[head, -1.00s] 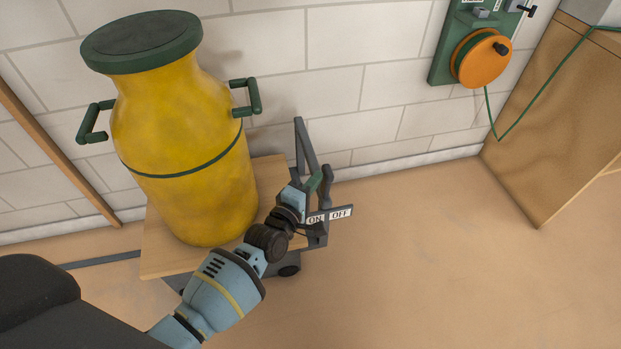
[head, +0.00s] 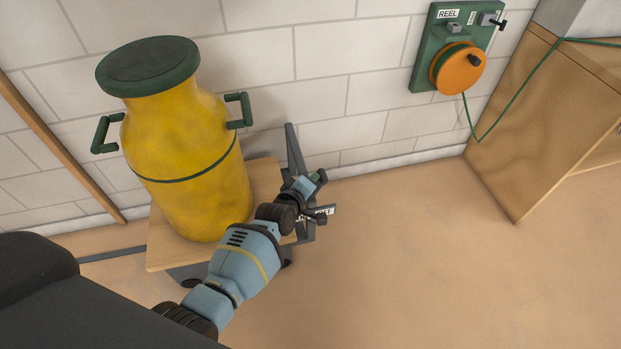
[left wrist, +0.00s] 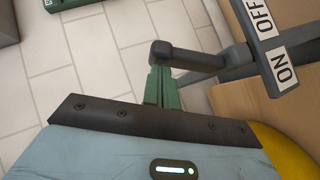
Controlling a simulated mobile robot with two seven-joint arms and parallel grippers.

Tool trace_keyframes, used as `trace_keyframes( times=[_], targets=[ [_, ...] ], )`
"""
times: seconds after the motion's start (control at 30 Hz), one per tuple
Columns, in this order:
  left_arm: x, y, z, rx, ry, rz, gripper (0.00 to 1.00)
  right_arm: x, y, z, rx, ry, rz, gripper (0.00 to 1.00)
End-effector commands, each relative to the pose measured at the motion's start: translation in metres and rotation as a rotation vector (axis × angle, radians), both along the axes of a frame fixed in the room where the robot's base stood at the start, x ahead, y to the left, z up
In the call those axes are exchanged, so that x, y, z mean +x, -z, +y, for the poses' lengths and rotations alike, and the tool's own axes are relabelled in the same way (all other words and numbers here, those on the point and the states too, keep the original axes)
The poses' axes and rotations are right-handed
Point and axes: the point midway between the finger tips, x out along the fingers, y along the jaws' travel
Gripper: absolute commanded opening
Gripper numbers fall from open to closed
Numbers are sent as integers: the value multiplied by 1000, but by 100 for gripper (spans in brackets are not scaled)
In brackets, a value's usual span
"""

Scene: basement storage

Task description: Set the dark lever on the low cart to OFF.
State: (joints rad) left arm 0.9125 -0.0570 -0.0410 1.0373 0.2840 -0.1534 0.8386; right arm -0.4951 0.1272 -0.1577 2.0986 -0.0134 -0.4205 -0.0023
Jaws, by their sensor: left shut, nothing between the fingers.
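The low cart (head: 262,188) stands by the wall with a wooden deck and a dark frame. The dark lever (head: 317,217) is at its right end, a short bar with a rounded knob, in front of the ON/OFF label, most of which it and my arm hide. My left gripper (head: 319,177) is shut and empty beside the lever. In the left wrist view its green fingers (left wrist: 161,88) are together just under the lever's knob (left wrist: 161,50); I cannot tell whether they touch. The label (left wrist: 270,45) reads OFF and ON there. My right gripper is out of view.
A big yellow can (head: 195,150) with a green lid and handles stands on the cart deck. A green board with an orange reel (head: 458,70) hangs on the wall. A wooden cabinet (head: 530,120) stands at the right. The floor right of the cart is clear.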

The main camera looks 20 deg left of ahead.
Motion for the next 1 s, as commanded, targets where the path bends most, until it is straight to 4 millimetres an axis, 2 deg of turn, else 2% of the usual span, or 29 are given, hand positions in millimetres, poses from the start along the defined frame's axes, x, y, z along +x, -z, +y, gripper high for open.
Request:
trace_keyframes(
  times=[0.43,1.0],
  targets=[
    [0,1,-3,3,3,7,0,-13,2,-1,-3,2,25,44],
    [0,-17,-3,2,2,4,0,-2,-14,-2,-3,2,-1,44]
  ],
)
